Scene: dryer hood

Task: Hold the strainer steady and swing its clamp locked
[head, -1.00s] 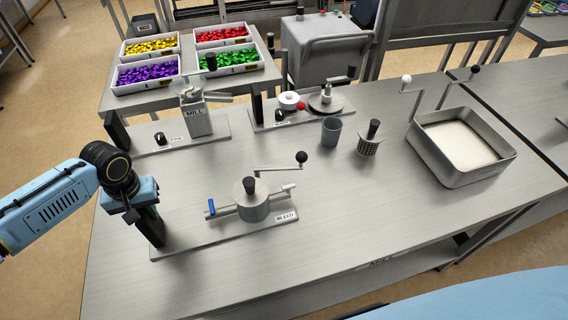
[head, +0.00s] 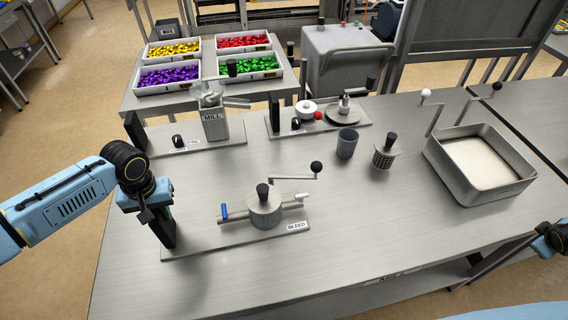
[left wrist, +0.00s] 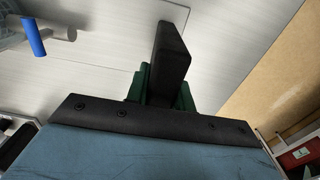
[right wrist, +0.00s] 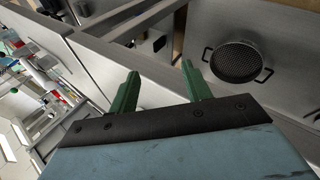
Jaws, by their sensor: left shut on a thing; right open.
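The fixture labelled BLEED (head: 265,208) has a round metal body with a black knob, a crank arm ending in a black ball (head: 316,167), a blue-tipped pipe end (head: 224,211) and a white lever (head: 301,196). I take it for the strainer. My left gripper (head: 152,208) is shut on the black upright post (head: 168,232) at the left end of its base plate. The left wrist view shows this post (left wrist: 170,55) between the green fingers. My right gripper (right wrist: 158,76) is open and empty. In the head view it shows only partly at the right edge.
Behind the fixture stand a mill (head: 213,120), a grey cup (head: 347,144), a perforated basket with a black knob (head: 384,154) and a metal tray (head: 515,184). The right wrist view shows a round perforated pan (right wrist: 238,62). The table's front middle is clear.

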